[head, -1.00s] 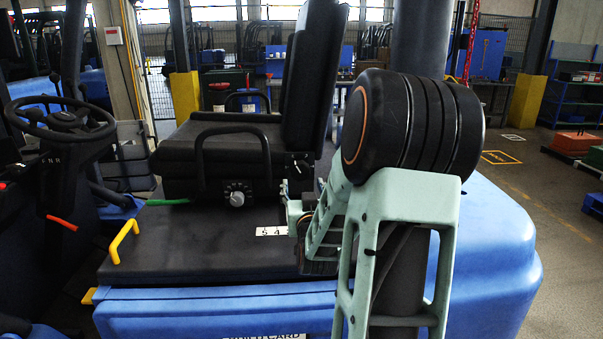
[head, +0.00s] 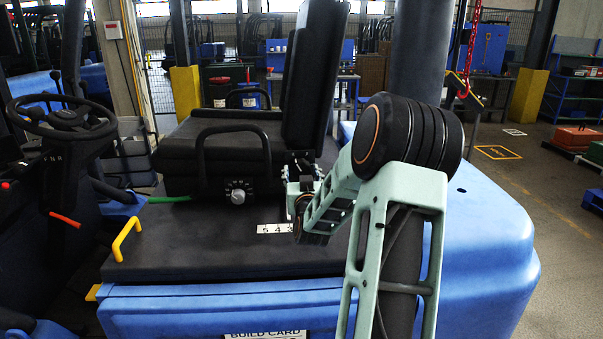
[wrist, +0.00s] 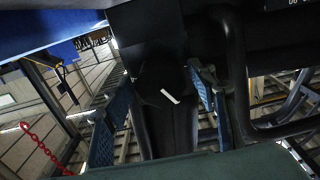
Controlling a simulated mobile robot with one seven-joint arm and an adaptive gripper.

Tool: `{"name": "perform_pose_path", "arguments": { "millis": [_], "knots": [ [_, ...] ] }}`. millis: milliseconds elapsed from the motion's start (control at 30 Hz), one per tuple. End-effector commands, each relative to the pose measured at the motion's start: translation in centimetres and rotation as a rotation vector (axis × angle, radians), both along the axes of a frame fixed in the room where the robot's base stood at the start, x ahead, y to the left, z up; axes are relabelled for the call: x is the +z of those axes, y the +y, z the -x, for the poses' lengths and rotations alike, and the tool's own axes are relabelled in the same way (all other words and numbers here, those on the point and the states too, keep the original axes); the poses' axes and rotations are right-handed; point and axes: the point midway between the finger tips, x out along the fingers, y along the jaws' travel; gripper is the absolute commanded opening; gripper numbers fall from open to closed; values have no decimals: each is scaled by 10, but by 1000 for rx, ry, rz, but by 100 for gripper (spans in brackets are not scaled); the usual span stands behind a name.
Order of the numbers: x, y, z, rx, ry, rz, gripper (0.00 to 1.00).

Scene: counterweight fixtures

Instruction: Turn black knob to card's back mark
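A black knob (wrist: 158,80) with a white pointer line shows in the middle of the wrist view, near the base of the black backrest. My gripper (wrist: 163,72) has its two bluish fingers on either side of it, apart; a gap shows by the left finger. In the head view my gripper (head: 303,168) is at the seat's hinge and hides the knob. A white card (head: 274,229) with dark marks lies on the deck below. A build card (head: 265,335) is cut off at the bottom edge. I cannot make out a back mark.
A grey dial (head: 238,197) with a marked scale is on the seat base (head: 185,180). A black armrest loop (head: 234,140) stands left of my gripper. The backrest (head: 312,75) rises close above it. A yellow handle (head: 127,238) is at left.

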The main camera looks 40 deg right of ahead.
Motion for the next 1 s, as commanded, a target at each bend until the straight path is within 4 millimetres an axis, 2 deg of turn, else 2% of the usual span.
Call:
{"name": "perform_pose_path", "arguments": {
  "millis": [33,300,667,1000],
  "knots": [
    [0,0,0,0,0,0,44],
    [0,0,0,0,0,0,16],
    [-1,0,0,-1,-38,-54,16],
    [-3,1,-1,1,-175,-274,16]
  ]
}}
